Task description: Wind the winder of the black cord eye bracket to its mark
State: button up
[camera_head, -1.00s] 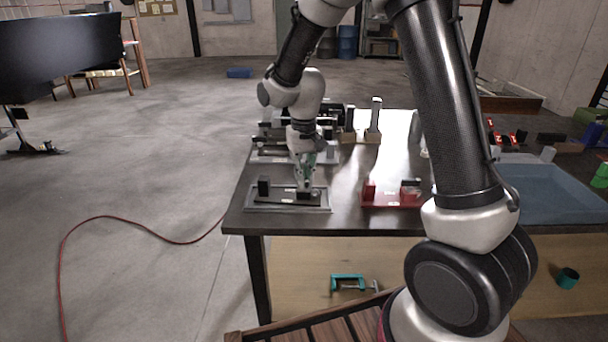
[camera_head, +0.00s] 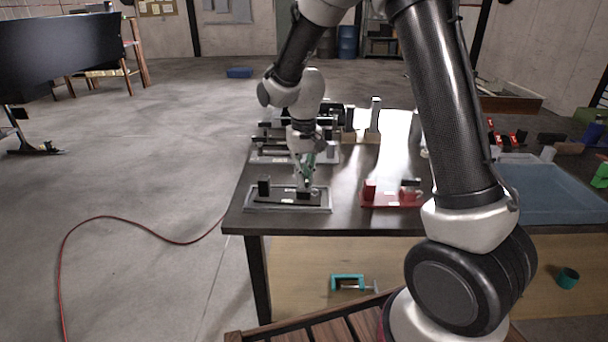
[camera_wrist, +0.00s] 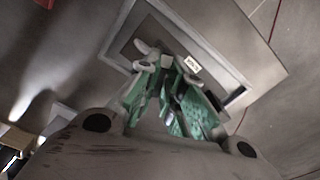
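The black cord eye bracket (camera_head: 285,197) lies on a grey tray (camera_head: 322,208) at the table's front left corner. A black upright block (camera_head: 264,187) stands at its left end. My gripper (camera_head: 306,184) points down over the bracket's right part, where the winder is largely hidden by the fingers. In the wrist view, my gripper's green fingers (camera_wrist: 172,98) reach over the dark bracket plate, which carries a small white label (camera_wrist: 192,65). I cannot tell whether the fingers close on the winder. The mark cannot be made out.
A red bracket (camera_head: 390,200) lies to the right on the dark table (camera_head: 350,222). Other fixtures (camera_head: 270,152) stand behind my gripper. A blue tray (camera_head: 555,195) is at the far right. The table between the grey tray and red bracket is clear.

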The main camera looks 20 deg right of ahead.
jog(key=o, duration=0.5)
jog(key=shift+c, duration=0.2)
notch_tip(320, 180, up, 12)
dwell(0.4)
